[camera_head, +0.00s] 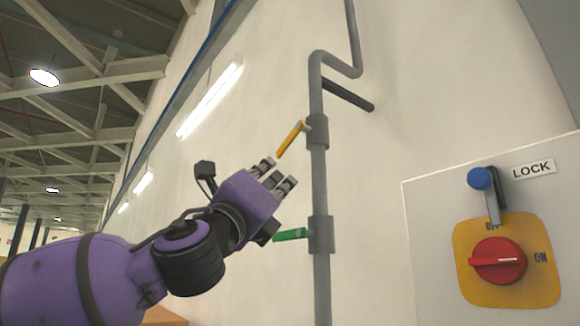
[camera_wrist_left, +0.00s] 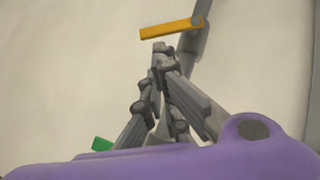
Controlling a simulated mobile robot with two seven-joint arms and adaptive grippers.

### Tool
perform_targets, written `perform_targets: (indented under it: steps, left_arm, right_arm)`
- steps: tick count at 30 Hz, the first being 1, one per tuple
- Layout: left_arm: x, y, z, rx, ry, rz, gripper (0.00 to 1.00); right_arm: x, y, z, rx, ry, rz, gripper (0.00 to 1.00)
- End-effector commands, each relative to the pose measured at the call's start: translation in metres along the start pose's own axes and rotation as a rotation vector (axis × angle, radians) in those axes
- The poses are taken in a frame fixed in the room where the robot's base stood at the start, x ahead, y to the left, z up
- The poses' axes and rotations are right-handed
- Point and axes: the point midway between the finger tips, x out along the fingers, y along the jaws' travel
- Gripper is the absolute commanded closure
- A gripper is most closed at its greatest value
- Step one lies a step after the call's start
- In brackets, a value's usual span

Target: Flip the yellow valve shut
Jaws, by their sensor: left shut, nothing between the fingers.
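The yellow valve handle (camera_head: 290,139) sticks out to the left of the upper fitting on a grey vertical pipe (camera_head: 319,182), slanting down to the left. My left gripper (camera_head: 275,174) is shut and empty, just below and left of the yellow handle. In the left wrist view the yellow handle (camera_wrist_left: 171,29) lies across just beyond my shut fingertips (camera_wrist_left: 162,50). A small gap seems to show there; I cannot tell for sure whether they touch. My right gripper is in neither view.
A green valve handle (camera_head: 291,234) sticks out left from the lower fitting, close to my left wrist. At the right a grey panel (camera_head: 428,230) carries a red switch (camera_head: 498,261) and a blue-knobbed lever (camera_head: 480,179). A pale wall stands behind the pipe.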

Motion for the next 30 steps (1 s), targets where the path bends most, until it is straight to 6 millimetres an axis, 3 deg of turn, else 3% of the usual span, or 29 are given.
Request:
perform_targets:
  steps: [6, 12, 30]
  left_arm:
    - [0.041, -0.001, -0.001, -0.002, 0.001, 0.000, 1.00]
    - [0.060, 0.001, -0.001, -0.001, 0.001, 0.002, 1.00]
    - [0.068, 0.010, -0.004, 0.014, 0.004, -0.013, 1.00]
  right_arm:
    - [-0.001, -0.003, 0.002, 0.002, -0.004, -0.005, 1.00]
    - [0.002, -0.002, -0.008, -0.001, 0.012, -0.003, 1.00]
    - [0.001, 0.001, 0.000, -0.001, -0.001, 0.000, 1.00]
